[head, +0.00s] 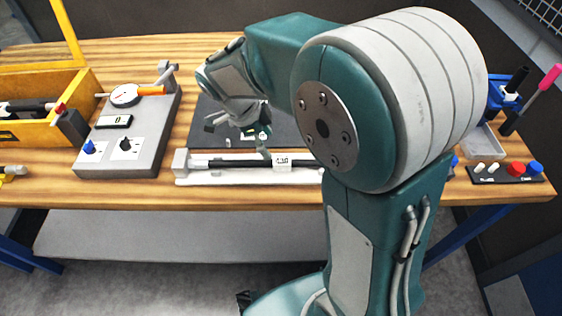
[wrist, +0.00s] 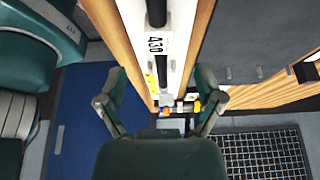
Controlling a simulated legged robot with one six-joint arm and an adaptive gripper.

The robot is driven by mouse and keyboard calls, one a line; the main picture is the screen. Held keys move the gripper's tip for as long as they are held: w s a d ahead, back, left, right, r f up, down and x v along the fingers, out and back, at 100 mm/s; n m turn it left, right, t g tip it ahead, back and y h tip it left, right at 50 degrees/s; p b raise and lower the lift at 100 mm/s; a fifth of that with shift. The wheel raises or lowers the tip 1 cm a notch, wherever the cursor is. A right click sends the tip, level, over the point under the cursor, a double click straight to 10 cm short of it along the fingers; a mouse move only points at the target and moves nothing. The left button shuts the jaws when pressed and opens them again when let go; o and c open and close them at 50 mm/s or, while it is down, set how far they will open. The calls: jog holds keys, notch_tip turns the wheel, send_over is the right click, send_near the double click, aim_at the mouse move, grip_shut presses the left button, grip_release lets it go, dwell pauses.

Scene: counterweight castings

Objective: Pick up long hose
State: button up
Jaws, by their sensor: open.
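A long black hose (head: 240,163) lies level in a long white holder (head: 225,181) along the front edge of the wooden bench. A white numbered tag or block (head: 282,162) sits around or over it. In the wrist view the hose (wrist: 157,12) runs up the picture through the block (wrist: 155,44). My gripper (head: 240,138) is over the holder, close to the hose. In the wrist view my gripper (wrist: 160,78) has its two fingers spread wide, one on each side of the hose line, with nothing held. My arm hides the right end of the hose and holder.
A dark mat (head: 285,128) lies behind the holder. A grey instrument box (head: 115,150) with a dial and a yellow crate (head: 38,135) stand to the left. A clear tray (head: 484,143) and a black strip with coloured caps (head: 505,173) are at the right.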

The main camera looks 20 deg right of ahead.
aim_at(281, 160)
jog(key=x, duration=0.7)
jog(key=shift+s+d+f, duration=0.15)
jog(key=shift+d+f, duration=0.1)
jog(key=shift+d, duration=0.05)
grip_shut()
